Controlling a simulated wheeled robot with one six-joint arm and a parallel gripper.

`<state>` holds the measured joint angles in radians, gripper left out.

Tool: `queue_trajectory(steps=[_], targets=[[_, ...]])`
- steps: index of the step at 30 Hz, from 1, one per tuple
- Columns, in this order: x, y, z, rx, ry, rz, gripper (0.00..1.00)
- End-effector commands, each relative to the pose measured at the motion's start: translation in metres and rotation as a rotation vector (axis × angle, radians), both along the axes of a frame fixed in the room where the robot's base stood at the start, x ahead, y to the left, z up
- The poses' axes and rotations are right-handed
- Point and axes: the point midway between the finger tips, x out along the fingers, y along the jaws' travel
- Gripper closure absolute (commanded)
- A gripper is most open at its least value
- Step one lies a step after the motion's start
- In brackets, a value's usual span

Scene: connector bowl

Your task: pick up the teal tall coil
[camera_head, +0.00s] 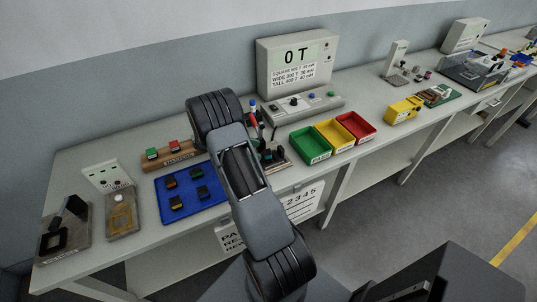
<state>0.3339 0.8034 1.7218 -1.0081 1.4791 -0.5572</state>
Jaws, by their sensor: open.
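A blue mat (163,212) lies on the bench left of my arm. Several small dark blocks with coloured parts stand on it; they are too small for me to tell whether one is the teal tall coil. A small dark holder (278,163) just right of my arm carries upright dark pieces, one with a hint of teal, but I cannot tell what they are. My arm crosses the middle of the view and covers part of the bench. Its end is hidden, so my gripper cannot be made out.
Green (310,147), yellow (334,135) and red (356,128) bins stand right of my arm. A display unit (293,68) reading "0 T" stands behind. A wooden block (170,160) with red and green tops is behind the mat.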

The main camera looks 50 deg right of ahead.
Motion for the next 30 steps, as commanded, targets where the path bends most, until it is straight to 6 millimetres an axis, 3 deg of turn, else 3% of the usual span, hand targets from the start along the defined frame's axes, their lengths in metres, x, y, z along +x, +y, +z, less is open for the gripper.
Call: queue_trajectory(steps=[8, 16, 23, 30], targets=[[-0.011, -0.01, -0.003, 0.002, 0.003, -0.003, 0.36], [-0.033, -0.033, -0.016, 0.002, 0.002, -0.003, 0.36], [-0.035, -0.036, -0.02, 0.001, -0.001, 0.0, 0.36], [-0.035, -0.036, -0.019, 0.001, -0.001, 0.0, 0.56]])
